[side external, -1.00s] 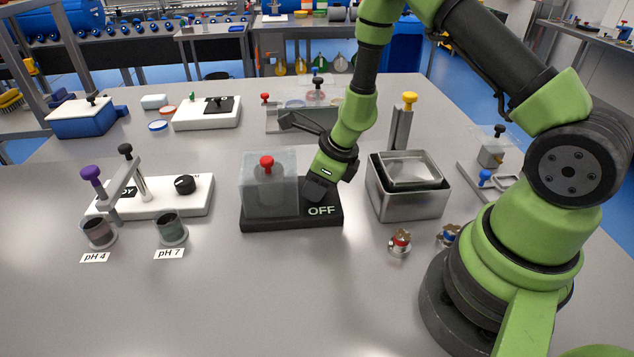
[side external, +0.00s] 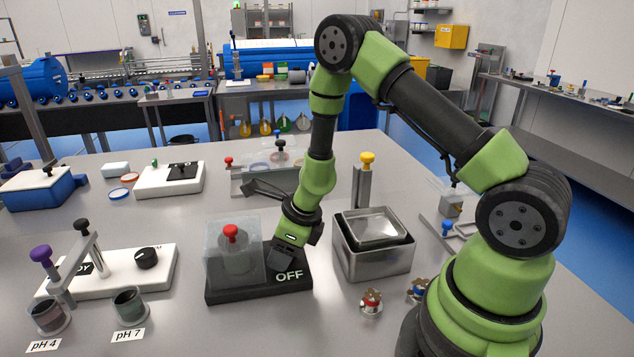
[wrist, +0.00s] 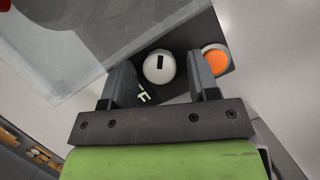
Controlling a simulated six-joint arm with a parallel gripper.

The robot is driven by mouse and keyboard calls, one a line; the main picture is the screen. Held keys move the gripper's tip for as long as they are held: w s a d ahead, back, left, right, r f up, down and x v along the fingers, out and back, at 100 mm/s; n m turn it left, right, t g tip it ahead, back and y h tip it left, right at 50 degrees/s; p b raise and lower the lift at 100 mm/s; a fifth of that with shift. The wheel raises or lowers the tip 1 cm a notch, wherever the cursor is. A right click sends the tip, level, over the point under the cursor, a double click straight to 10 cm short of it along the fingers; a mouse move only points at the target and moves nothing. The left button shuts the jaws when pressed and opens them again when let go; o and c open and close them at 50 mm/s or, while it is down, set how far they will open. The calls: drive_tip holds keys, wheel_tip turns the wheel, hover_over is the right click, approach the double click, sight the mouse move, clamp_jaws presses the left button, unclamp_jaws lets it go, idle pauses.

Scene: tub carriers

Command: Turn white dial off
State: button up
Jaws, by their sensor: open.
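The white dial (wrist: 159,66) is round with a black mark on top. In the wrist view it lies between the two dark fingers of my gripper (wrist: 162,78), which are open with a gap at each side; I cannot tell whether they touch it. The dial sits on a black base (side external: 262,290) with a white "OFF" label (side external: 289,276). In the side view my gripper (side external: 278,255) reaches down onto the right part of this base, hiding the dial. An orange round piece with a white rim (wrist: 215,60) is just right of the right finger.
A clear box (side external: 220,265) with a red knob (side external: 231,232) stands on the base, close left of my gripper. A metal bin (side external: 375,262) stands to the right. A white unit with a black dial (side external: 147,258) is to the left. Bare table lies in front.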

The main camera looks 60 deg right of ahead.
drive_tip(key=shift+n, duration=0.3)
drive_tip(key=n+y, duration=0.1)
drive_tip(key=n, duration=0.1)
drive_tip(key=n+g, duration=0.1)
drive_tip(key=n, duration=0.2)
drive_tip(key=shift+w+d+y, duration=0.15)
drive_tip(key=shift+y, duration=0.25)
drive_tip(key=shift+d+r, duration=0.1)
drive_tip(key=shift+r, duration=0.2)
drive_tip(key=v, duration=0.9)
drive_tip(key=s+a+r+n+t, duration=0.1)
drive_tip(key=s+a+r+n, duration=0.1)
drive_tip(key=s+r+n, duration=0.2)
drive_tip(key=s+a+r+n+t+h, duration=0.1)
drive_tip(key=s+a+r+n, duration=0.2)
drive_tip(key=r+n, duration=0.5)
drive_tip(key=s+a+r+n+t, duration=0.1)
drive_tip(key=s+a+r+n, duration=0.2)
drive_tip(key=s+r+n, duration=0.3)
drive_tip(key=shift+r+n, duration=0.25)
drive_tip(key=shift+n, duration=0.05)
drive_tip(key=shift+a, duration=0.1)
